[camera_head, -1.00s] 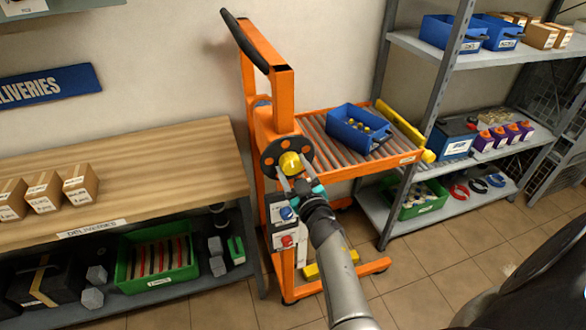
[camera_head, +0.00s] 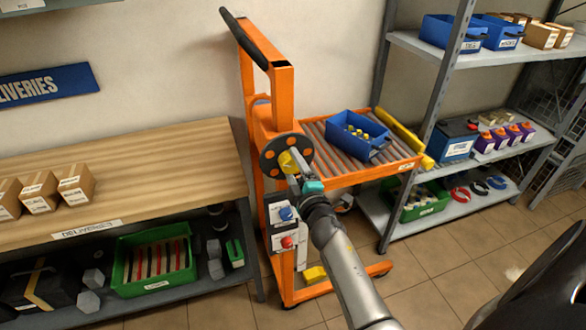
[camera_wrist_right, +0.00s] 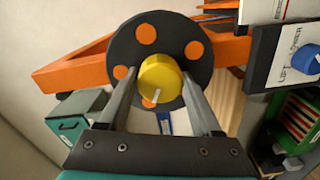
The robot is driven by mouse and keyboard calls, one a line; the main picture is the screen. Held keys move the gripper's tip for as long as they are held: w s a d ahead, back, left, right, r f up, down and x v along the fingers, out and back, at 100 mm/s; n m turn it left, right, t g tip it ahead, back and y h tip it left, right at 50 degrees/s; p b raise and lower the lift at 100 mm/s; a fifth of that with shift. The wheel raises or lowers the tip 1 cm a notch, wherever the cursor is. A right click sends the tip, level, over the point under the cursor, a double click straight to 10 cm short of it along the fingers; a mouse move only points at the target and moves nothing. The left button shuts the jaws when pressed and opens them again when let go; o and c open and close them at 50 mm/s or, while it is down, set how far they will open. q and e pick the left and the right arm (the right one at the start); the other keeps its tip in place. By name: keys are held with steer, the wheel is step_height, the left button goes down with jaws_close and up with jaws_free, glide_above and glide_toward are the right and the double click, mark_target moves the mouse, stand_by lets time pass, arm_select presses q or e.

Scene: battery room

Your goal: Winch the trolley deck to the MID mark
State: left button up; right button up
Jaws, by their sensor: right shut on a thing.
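The orange trolley (camera_head: 283,100) stands between the bench and the shelving. Its roller deck (camera_head: 335,180) sticks out to the right and carries a blue bin (camera_head: 357,136) of small yellow-topped items. The black winch wheel (camera_head: 271,165) with orange dots is on the post, with a yellow knob (camera_wrist_right: 160,75) at its centre. My right gripper (camera_head: 292,168) is shut on the yellow knob, with one finger on each side in the wrist view. A white line on the knob points downward there. I cannot make out a MID mark. My left gripper is not in view.
A control box (camera_head: 281,213) with a blue and a red knob sits below the wheel; part of its LIFT/LOWER plate (camera_wrist_right: 285,75) shows in the wrist view. The wooden bench (camera_head: 150,190) is left. Metal shelving (camera_head: 425,48) stands close right of the deck.

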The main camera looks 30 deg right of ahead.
steer(key=n+b, duration=0.1)
steer(key=n, duration=0.5)
steer(key=shift+n, duration=0.3)
steer(key=n, duration=0.5)
steer(key=shift+r, duration=0.1)
steer(key=n, duration=0.5)
steer(key=shift+n+p, duration=0.35)
steer(key=shift+n, duration=0.05)
steer(key=n+p, duration=0.2)
steer(key=n, duration=0.4)
steer(key=shift+n, duration=0.3)
steer(key=o, duration=1.4)
